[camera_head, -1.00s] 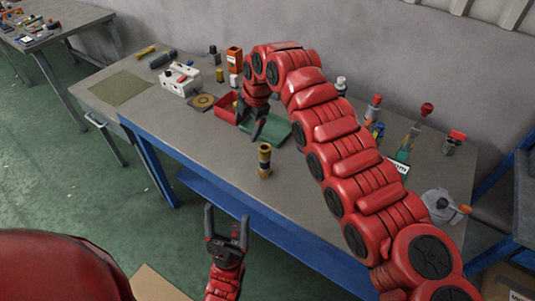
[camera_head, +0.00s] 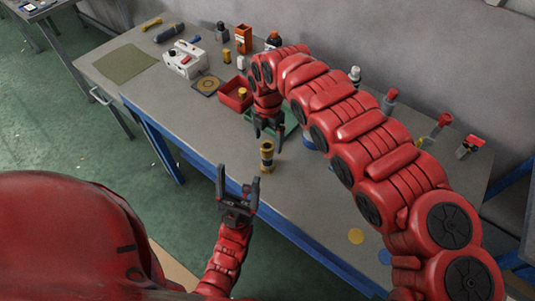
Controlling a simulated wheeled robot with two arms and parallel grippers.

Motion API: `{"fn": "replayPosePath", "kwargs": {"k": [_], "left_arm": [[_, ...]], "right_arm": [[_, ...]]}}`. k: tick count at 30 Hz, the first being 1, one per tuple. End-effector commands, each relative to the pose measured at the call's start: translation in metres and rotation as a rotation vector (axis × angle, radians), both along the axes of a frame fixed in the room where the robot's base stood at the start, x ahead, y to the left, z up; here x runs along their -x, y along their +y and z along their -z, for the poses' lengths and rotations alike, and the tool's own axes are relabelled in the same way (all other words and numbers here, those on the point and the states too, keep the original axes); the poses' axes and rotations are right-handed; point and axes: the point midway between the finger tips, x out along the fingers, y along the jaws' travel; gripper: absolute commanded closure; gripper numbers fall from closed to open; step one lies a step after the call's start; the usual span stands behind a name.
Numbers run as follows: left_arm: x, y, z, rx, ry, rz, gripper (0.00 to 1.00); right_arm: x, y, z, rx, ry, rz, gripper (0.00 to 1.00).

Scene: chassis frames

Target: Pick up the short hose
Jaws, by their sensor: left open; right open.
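The short hose (camera_head: 266,153), with brass-coloured ends and a dark band in the middle, stands upright near the front edge of the workbench (camera_head: 320,215). My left gripper (camera_head: 238,178) is open and empty. It is in front of the bench edge, below and left of the hose in the picture, with its fingers pointing up. My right gripper (camera_head: 268,138) is open, with its fingers pointing down just behind the hose in the picture. Its fingertips look close to the hose; I cannot tell whether they touch it.
A red bin (camera_head: 235,98) holding a brass piece and a partly hidden green tray (camera_head: 291,122) lie behind. A white box (camera_head: 185,61), an orange box (camera_head: 244,38) and a green mat (camera_head: 125,63) are farther back. The bench left of the hose is clear.

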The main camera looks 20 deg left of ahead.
Motion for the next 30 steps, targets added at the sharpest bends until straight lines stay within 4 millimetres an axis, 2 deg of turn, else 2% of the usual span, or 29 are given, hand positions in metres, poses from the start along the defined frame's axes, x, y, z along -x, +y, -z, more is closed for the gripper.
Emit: {"fn": "replayPosePath", "kwargs": {"k": [7,11,15,25,26,30], "left_arm": [[0.0,0.0,-0.015,0.0,0.0,0.0,0.23],[0.0,0.0,-0.03,0.0,0.0,0.0,0.23],[0.0,0.0,-0.032,0.0,0.0,0.0,0.23],[0.0,0.0,-0.032,0.0,0.0,0.0,0.23],[0.0,0.0,-0.032,0.0,0.0,0.0,0.23],[0.0,0.0,-0.032,0.0,0.0,0.0,0.23]], "right_arm": [[0.003,0.001,0.018,0.003,0.004,-0.003,0.12],[0.007,0.001,0.038,0.003,0.008,-0.003,0.12],[0.005,0.002,0.056,-0.001,0.003,-0.002,0.12],[0.003,0.0,0.062,0.0,-0.001,0.001,0.12],[0.003,0.0,0.062,0.0,-0.001,0.001,0.16],[0.003,0.0,0.062,0.0,-0.001,0.001,0.41]]}}
